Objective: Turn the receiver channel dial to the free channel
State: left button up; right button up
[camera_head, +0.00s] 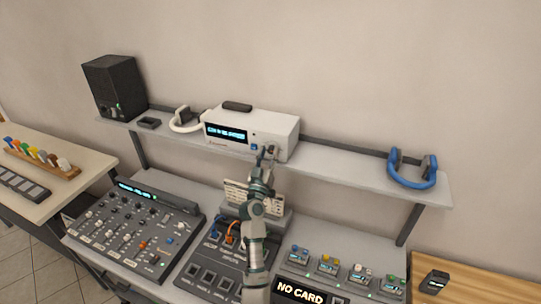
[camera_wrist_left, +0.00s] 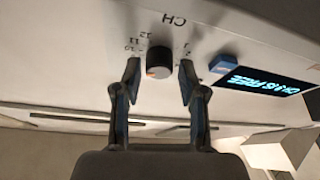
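The white receiver (camera_head: 277,125) sits on the shelf, its lit display (camera_head: 225,132) facing me. In the left wrist view the display (camera_wrist_left: 260,84) appears to read "CH", an unclear number, then "FREE". The dark round channel dial (camera_wrist_left: 159,61) sits below a "CH" label with numbers around it; an orange mark shows at its lower left edge. My left gripper (camera_wrist_left: 160,80) is open, its fingers either side of the dial with gaps visible. In the head view my left gripper (camera_head: 268,153) is at the receiver's front and hides the dial. My right gripper is in neither view.
A blue button (camera_wrist_left: 223,63) lies between dial and display. The shelf (camera_head: 340,173) also holds a black speaker (camera_head: 113,86), white headphones (camera_head: 184,122) and blue headphones (camera_head: 411,176). A mixer (camera_head: 135,225) and a "NO CARD" panel (camera_head: 330,284) stand below.

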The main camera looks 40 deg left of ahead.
pick_arm(q)
jog(key=shift+s+d+f, duration=0.1)
jog(key=shift+s, duration=0.05)
jog(key=shift+f, duration=0.15)
jog(key=shift+s+d+f, duration=0.1)
jog(key=shift+d+f, duration=0.05)
jog(key=shift+f, duration=0.1)
jog(key=v, duration=1.1)
jog(key=shift+s+d+r, duration=0.1)
jog(key=shift+s+r, duration=0.1)
jog(key=shift+s, duration=0.1)
jog(key=shift+f, duration=0.1)
